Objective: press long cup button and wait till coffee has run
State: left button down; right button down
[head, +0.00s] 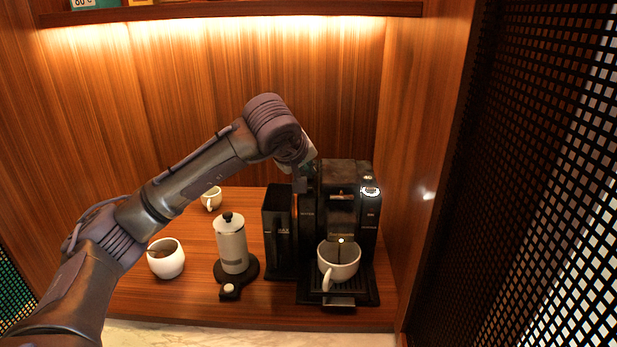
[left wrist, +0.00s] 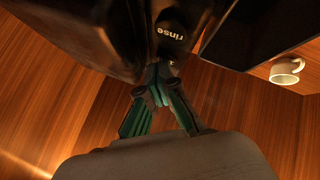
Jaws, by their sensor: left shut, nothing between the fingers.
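The black coffee machine (head: 341,215) stands at the right of the wooden counter. A white cup (head: 338,264) sits upright under its spout on the drip tray (head: 340,302). A label (head: 370,191) glows white on the machine's upper right front. My left arm reaches over to the machine's upper left, where the left gripper (head: 303,183) is mostly hidden by the wrist. In the left wrist view the left gripper (left wrist: 165,72) is shut and empty, its tips at the machine's dark face just below a "rinse" label (left wrist: 172,30). I cannot tell whether they touch. The long cup button is not identifiable.
A white canister (head: 231,244) on a dark base, a white bowl (head: 166,262) and a small cup (head: 211,198) stand to the left. A black water tank (head: 278,232) adjoins the machine. Wooden walls (head: 415,150) close in the right and back.

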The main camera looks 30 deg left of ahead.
pick_arm(q)
jog(key=shift+r+p, duration=0.55)
jog(key=shift+r, duration=0.2)
jog(key=shift+r+p, duration=1.85)
jog(key=shift+r, duration=0.65)
